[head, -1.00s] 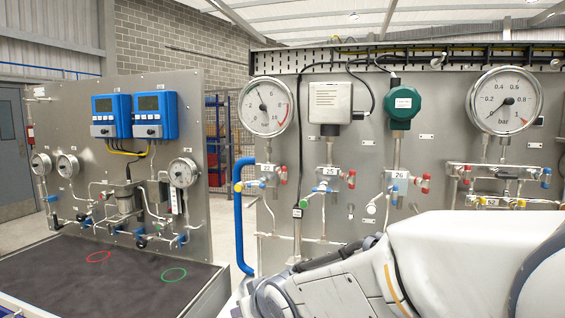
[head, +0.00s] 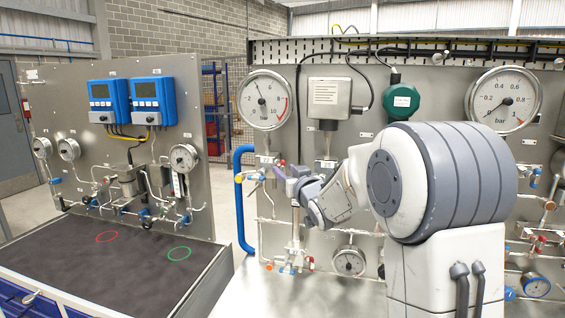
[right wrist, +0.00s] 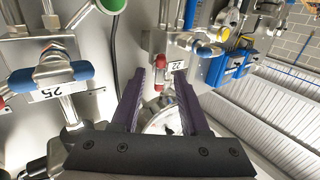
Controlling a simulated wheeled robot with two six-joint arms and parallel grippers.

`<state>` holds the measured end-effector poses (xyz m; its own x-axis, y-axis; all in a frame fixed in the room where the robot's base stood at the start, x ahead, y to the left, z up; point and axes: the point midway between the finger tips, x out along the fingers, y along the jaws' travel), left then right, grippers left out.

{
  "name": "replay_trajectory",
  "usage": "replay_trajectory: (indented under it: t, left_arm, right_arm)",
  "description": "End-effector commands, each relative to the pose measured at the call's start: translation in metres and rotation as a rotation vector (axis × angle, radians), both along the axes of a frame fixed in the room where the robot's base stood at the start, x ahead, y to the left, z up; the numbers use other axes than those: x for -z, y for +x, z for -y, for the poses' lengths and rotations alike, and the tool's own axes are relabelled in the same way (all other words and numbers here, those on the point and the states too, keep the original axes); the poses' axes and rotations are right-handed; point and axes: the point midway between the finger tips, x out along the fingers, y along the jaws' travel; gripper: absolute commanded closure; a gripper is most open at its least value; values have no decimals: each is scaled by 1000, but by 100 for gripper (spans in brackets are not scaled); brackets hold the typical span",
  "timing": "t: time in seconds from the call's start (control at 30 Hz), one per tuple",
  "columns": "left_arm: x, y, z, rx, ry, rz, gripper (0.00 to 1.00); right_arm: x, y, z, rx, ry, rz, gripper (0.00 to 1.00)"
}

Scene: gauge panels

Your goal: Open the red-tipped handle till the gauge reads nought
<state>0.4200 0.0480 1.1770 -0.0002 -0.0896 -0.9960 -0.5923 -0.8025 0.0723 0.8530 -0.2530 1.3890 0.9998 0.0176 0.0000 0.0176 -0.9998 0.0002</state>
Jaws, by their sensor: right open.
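The large round gauge (head: 263,99) with the 0 to 10 scale is on the panel at centre left. Its needle points up and a little left, well above nought. Below it, the valve block tagged 22 is partly hidden by my right gripper (head: 287,174). In the right wrist view, the red-tipped handle (right wrist: 159,77) of block 22 shows between or just beyond the tips of my open, empty right gripper (right wrist: 169,73). I cannot tell whether they touch. My left gripper is in neither view.
Block 25's blue handle (right wrist: 53,76) is close on the left in the right wrist view. A blue pipe (head: 241,195) stands left of block 22. A second panel (head: 70,110) with a dark worktop (head: 130,268) is at the left. Other gauges and valves crowd the right panel.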

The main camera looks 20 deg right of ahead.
Motion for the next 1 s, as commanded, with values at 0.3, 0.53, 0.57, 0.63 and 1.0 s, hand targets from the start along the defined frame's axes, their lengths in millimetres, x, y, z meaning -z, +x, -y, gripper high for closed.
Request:
replay_trajectory:
  t: [0.3,0.53,0.57,0.63,1.0]
  left_arm:
    - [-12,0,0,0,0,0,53]
    - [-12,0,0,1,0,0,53]
    - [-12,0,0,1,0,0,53]
    - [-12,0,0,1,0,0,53]
    - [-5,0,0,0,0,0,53]
  right_arm:
    - [0,24,0,0,0,0,55]
    - [0,24,-1,0,0,0,55]
    - [0,24,0,0,0,0,66]
    - [0,24,-1,0,0,0,93]
    - [2,24,-1,0,-26,1,100]
